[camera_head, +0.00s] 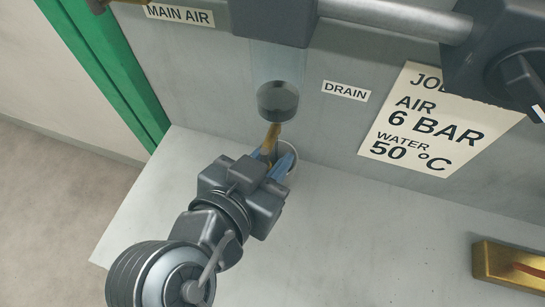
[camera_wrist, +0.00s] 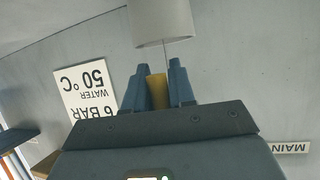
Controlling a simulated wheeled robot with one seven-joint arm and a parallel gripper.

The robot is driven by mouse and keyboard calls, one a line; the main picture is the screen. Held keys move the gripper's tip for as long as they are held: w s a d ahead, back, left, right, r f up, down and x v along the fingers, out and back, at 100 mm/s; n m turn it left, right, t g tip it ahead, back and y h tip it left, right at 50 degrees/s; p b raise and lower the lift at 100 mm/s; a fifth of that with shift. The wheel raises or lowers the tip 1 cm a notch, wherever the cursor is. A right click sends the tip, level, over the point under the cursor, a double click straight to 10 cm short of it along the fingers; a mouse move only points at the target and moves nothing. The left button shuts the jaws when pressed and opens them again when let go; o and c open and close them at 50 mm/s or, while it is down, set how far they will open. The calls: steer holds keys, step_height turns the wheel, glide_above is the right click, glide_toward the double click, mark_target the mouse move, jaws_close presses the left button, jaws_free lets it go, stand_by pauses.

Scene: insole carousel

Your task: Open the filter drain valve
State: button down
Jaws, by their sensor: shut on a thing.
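The filter bowl (camera_head: 276,60) is clear with a dark round base (camera_head: 277,101). It hangs left of the DRAIN label (camera_head: 346,91). A brass drain valve piece (camera_head: 272,134) shows below the base and runs down between my fingers. My gripper (camera_head: 276,158) is shut on this brass piece, with a blue finger on either side. The wrist view, which is upside down, shows the brass piece (camera_wrist: 158,90) between the fingers (camera_wrist: 156,84). Its far end and the turn of the valve are hidden.
A pale cup (camera_wrist: 163,22) shows just beyond my fingertips. Its rim (camera_head: 291,158) is partly hidden behind my gripper. The grey surface (camera_head: 365,235) between is clear.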

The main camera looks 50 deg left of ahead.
steer(key=c, duration=1.1)
jaws_free()
steer(key=shift+o, duration=0.2)
steer(key=v, duration=0.8)
steer(key=shift+a, duration=0.1)
